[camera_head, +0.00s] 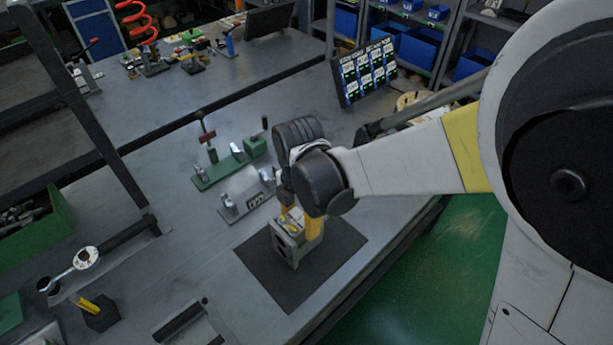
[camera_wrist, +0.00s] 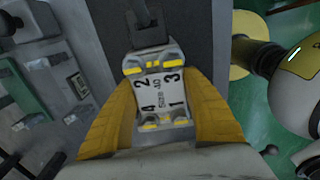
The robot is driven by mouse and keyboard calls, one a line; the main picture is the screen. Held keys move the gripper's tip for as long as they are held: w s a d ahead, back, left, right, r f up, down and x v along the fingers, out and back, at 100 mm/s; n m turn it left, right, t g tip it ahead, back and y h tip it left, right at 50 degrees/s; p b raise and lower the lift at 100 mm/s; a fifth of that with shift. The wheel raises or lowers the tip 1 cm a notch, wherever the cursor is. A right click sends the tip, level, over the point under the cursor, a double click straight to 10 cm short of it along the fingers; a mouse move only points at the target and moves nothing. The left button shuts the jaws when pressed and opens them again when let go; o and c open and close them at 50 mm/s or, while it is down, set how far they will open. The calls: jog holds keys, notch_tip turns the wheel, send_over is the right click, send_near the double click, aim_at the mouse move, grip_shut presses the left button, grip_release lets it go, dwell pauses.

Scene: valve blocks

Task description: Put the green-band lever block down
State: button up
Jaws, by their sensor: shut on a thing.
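My gripper (camera_head: 300,222) points down over the dark mat (camera_head: 258,256), its yellow fingers on both sides of a grey valve block (camera_head: 285,246). In the wrist view the same block (camera_wrist: 160,95) sits between the yellow fingers of my gripper (camera_wrist: 162,108). Its top plate carries the digits 1 to 4, "Size 40" and yellow marks. A dark lever-like part reaches from its far end. I see no green band on it. The block is on or just above the mat; I cannot tell which.
A grey block fixture (camera_head: 245,192) and a green-based fixture (camera_head: 215,172) stand left of the mat. A tilted screen (camera_head: 364,72) stands at the back. A wrench (camera_head: 72,268) lies at the far left. Bare mat shows around the block, and the table edge is close on the right.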

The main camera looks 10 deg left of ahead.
jog(key=shift+r, duration=0.1)
jog(key=o, duration=1.4)
notch_tip(320, 180, up, 12)
jog(key=p, duration=0.4)
jog(key=s+d+r+m+t, duration=0.2)
jog(key=d+m, duration=0.6)
jog(key=m, duration=0.1)
jog(key=s+d+r+m+t, duration=0.1)
jog(key=d+r+m+t, duration=0.1)
jog(key=d+m, duration=0.7)
jog(key=s+d+r+m+t, duration=0.2)
jog(key=d+m+t, duration=0.1)
jog(key=d+m, duration=0.5)
jog(key=shift+s+d+r+m+b, duration=0.3)
jog(key=shift+s+d+m, duration=0.05)
jog(key=shift+m, duration=0.55)
